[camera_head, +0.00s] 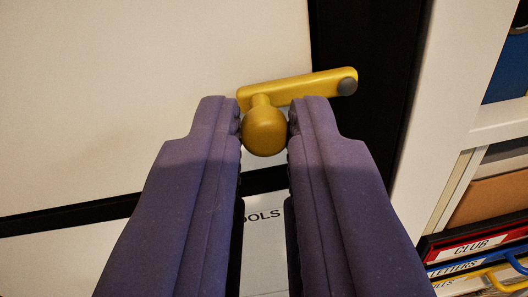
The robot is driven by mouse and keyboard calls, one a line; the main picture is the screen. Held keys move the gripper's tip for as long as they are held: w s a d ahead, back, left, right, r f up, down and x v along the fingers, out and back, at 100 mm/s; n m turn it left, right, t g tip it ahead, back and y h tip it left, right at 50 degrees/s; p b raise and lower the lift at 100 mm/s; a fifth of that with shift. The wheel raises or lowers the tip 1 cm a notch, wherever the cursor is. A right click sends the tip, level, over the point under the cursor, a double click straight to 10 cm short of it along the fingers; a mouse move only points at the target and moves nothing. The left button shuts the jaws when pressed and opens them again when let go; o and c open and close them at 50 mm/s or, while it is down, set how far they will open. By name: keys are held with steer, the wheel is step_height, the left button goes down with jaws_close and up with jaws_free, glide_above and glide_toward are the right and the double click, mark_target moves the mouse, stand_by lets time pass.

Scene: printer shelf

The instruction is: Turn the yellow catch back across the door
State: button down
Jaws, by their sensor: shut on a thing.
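The yellow catch (318,85) is a flat bar with a round yellow knob on a short stem at its left end. Its right end has a dark grey round pivot on the black frame. The bar runs from the frame leftward over the edge of the white door (150,90), sloping slightly down to the left. My gripper (265,125), with two purple fingers, is shut on the knob, one finger on each side. The fingertips hide part of the bar's lower edge.
A black upright (370,120) borders the door on the right. Below a dark gap is another white panel with a partly hidden label ending "OOLS" (262,215). White shelving (440,120) at the right holds several labelled folders or boxes, including a red "CLUB" one (475,247).

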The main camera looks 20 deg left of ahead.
steer(key=c, duration=1.1)
jaws_free()
steer(key=v, duration=0.7)
steer(key=shift+s+p, duration=0.35)
steer(key=shift+p, duration=0.1)
steer(key=shift+d, duration=0.1)
